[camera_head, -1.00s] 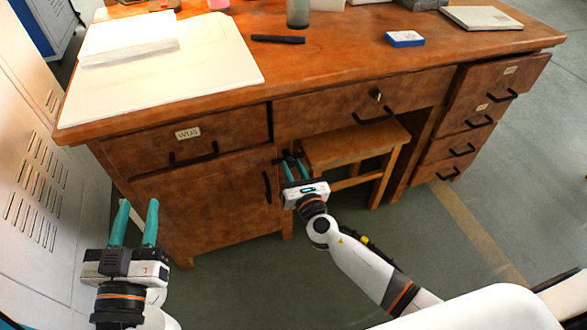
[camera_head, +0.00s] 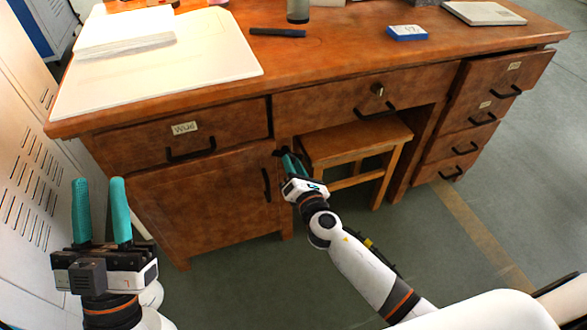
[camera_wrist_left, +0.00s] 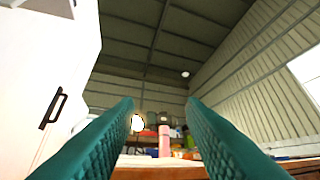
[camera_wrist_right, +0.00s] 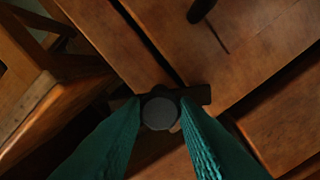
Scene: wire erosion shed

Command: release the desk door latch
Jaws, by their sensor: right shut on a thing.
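The wooden desk has a cabinet door (camera_head: 215,205) at its lower left with a black bar handle (camera_head: 266,185). A small dark latch (camera_head: 277,153) sits at the door's upper right edge; in the right wrist view the latch (camera_wrist_right: 160,112) shows as a round grey knob on a dark bar. My right gripper (camera_head: 288,160) is at the latch, its teal fingers closed on the knob, as the right wrist view (camera_wrist_right: 160,125) shows. My left gripper (camera_head: 101,205) is open and empty, pointing up in front of the desk's left side, away from the door.
A wooden stool (camera_head: 355,145) stands in the knee space just right of my right gripper. Drawers with black handles (camera_head: 190,150) are above the door and at the right (camera_head: 482,118). Grey lockers (camera_head: 25,190) stand close by my left arm. The floor before the desk is clear.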

